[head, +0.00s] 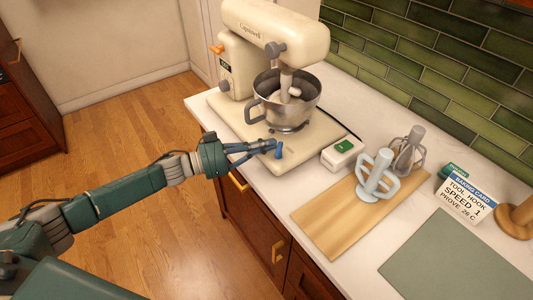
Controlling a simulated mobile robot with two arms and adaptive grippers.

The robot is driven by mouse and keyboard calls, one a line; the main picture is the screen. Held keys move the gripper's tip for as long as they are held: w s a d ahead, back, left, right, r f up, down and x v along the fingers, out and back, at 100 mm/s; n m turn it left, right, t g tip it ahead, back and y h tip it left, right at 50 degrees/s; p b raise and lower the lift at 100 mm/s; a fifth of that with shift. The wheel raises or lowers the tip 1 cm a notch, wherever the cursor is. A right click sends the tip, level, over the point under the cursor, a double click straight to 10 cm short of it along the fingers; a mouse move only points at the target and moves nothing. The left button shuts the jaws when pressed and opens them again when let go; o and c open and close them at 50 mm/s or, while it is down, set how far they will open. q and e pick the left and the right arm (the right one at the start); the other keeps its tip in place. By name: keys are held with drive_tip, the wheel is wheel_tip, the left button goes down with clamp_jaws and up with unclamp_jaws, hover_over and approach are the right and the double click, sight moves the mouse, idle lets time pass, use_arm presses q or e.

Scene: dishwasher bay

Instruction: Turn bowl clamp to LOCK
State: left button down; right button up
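The cream stand mixer (275,35) stands on the counter with a steel bowl (288,108) seated under its head. A small blue lever (279,150), which looks like the bowl clamp, is at the front of the mixer's base plate (308,146). My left gripper (268,147) reaches in from the left over the counter's front edge, with its fingertips at the blue lever. The fingers partly hide the lever, and whether they touch or grip it is too small to tell. No LOCK marking is readable. My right gripper is out of view.
A white box with a green switch (343,153) sits right of the base. A wooden board (332,214) holds a pale tool (376,178), with a grey whisk-like tool (408,152) behind. A baking card (467,196) and grey-green mat (455,262) are further right. Green tiles back the counter.

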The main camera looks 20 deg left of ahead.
use_arm(q)
drive_tip(key=shift+w+d, duration=0.25)
drive_tip(key=shift+w, duration=0.45)
idle(1.1)
idle(0.4)
